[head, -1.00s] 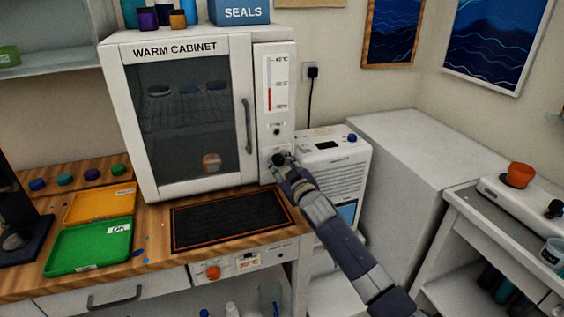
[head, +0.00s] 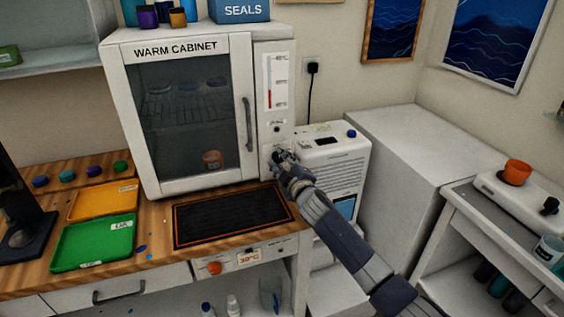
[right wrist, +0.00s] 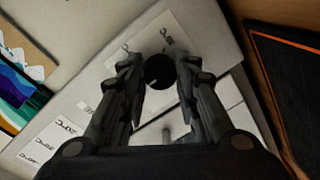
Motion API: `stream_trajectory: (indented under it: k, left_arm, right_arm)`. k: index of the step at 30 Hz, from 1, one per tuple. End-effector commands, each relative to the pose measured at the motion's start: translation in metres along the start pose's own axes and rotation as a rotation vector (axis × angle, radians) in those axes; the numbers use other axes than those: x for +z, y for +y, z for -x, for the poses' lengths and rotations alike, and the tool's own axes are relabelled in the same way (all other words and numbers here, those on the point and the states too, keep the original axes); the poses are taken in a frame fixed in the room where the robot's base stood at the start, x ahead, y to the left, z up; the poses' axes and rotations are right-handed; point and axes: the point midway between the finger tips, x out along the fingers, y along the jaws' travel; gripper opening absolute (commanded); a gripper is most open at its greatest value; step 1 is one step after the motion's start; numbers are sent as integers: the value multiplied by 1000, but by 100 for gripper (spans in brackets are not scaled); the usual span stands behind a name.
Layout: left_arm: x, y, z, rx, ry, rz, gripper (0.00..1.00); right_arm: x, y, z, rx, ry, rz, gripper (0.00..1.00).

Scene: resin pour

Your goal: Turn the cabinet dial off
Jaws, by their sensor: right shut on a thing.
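The warm cabinet (head: 180,48) stands on the wooden bench in the head view, with its glass door shut. Its dial is low on the white panel right of the door, mostly hidden behind my right gripper (head: 281,158) in the head view. The right wrist view shows the round black dial (right wrist: 160,71) with a pale pointer mark, between the two fingers of my right gripper (right wrist: 160,76), which is shut on it. A thermometer strip (head: 277,82) on the panel shows a red column in its lower part. My left gripper is not in view.
A black mat with an orange border (head: 230,216) lies before the cabinet. A green tray (head: 93,243) and a yellow tray (head: 103,201) are to its left. A white appliance (head: 335,165) stands right of the cabinet, near my right arm.

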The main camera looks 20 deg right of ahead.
Motion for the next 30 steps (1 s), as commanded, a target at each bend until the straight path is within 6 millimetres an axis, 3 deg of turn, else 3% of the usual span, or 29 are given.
stream_trajectory:
  k: [12,13,15,30]
  left_arm:
    - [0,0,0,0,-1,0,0]
    - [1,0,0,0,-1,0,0]
    - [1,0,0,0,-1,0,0]
    - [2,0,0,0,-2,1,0]
  right_arm:
    - [0,0,0,1,0,9,6]
    - [0,0,0,1,0,9,36]
    - [0,0,0,1,0,8,50]
    - [1,0,8,1,0,7,50]
